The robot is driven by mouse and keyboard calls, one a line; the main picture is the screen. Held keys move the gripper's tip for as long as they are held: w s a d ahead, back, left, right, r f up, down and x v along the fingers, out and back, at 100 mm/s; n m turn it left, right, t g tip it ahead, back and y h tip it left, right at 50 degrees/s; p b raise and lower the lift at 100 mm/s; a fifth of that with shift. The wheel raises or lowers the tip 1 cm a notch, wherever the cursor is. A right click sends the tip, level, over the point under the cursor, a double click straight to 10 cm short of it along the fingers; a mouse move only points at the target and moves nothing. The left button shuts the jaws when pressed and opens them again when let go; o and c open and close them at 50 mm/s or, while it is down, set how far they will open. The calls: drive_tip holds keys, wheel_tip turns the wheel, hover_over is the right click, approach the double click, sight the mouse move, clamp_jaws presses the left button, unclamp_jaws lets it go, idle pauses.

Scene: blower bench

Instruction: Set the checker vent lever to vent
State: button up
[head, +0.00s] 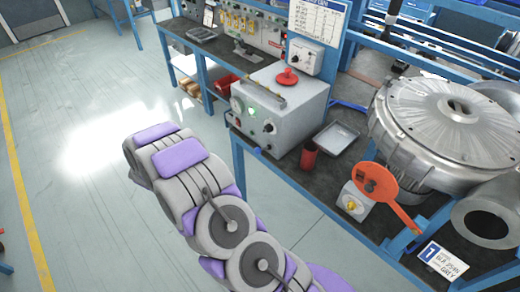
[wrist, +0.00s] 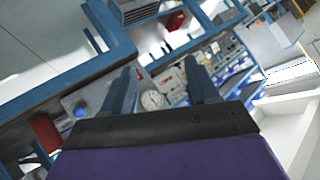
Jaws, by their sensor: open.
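A grey bench box with dials, a green light and a dark handle (head: 290,105), likely the checker, stands on the dark bench. A red round knob (head: 288,77) sits on its top. I cannot make out which fitting is the vent lever or its setting. In the head view my arm reaches left in front of the bench; my gripper is not discernible there. In the wrist view my gripper (wrist: 160,70) has its two dark fingers apart, with nothing held between them. A white round gauge (wrist: 152,100) shows behind the fingers.
A red cup (head: 309,155) and metal tray (head: 335,137) stand beside the box. To the right are a large metal housing (head: 450,120), an orange paddle (head: 375,184) and a small yellow-knobbed box (head: 353,204). The floor at left is clear.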

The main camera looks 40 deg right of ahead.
drive_tip(key=s+d+f+m+g+h, duration=0.25)
drive_tip(key=s+d+f+h, duration=0.2)
drive_tip(key=s+d, duration=0.25)
drive_tip(key=s+d+f+m+g+h, duration=0.2)
drive_tip(key=s+d+f+g+h, duration=0.15)
drive_tip(key=s+d+h, duration=0.35)
drive_tip(key=shift+t+y, duration=0.3)
drive_tip(key=shift+y, duration=0.05)
drive_tip(key=w+d, duration=0.1)
drive_tip(key=d, duration=0.5)
drive_tip(key=w+d+b, duration=0.1)
drive_tip(key=d, duration=0.4)
drive_tip(key=w+d+b, duration=0.1)
drive_tip(key=d, duration=0.5)
drive_tip(key=shift+w+d+f, duration=0.15)
drive_tip(key=shift+d+f, duration=0.05)
drive_tip(key=shift+d, duration=0.15)
clamp_jaws()
